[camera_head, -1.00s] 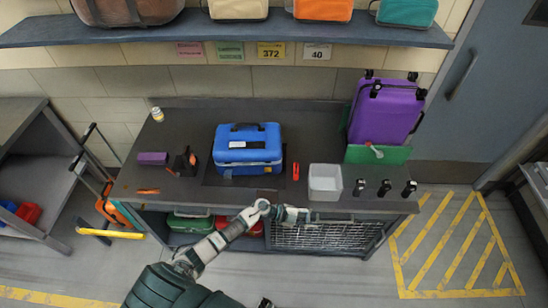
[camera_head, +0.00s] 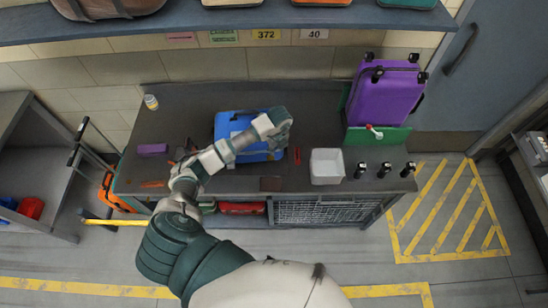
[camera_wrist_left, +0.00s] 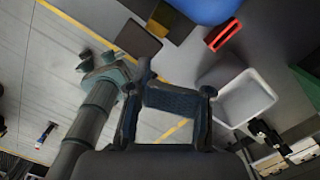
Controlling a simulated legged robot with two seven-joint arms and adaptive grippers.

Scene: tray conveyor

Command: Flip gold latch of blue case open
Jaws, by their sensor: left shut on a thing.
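The blue case (camera_head: 228,123) stands on the dark workbench, partly covered by my left arm. Its blue body also shows at the top of the left wrist view (camera_wrist_left: 207,8). A yellow-gold patch (camera_wrist_left: 163,16) shows beside the case there; I cannot tell whether it is the latch. My left gripper (camera_head: 280,132) is over the right side of the case. In the left wrist view its jaws (camera_wrist_left: 175,100) are shut on a dark blue textured piece, which I cannot identify. The case's front is mostly hidden by my arm. My right gripper is not in view.
A red tool (camera_head: 297,155) lies right of the case, beside a white bin (camera_head: 326,166). Several black-topped bottles (camera_head: 361,170) stand farther right. A purple suitcase (camera_head: 385,95) stands behind them. A shelf (camera_head: 240,19) overhangs the back.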

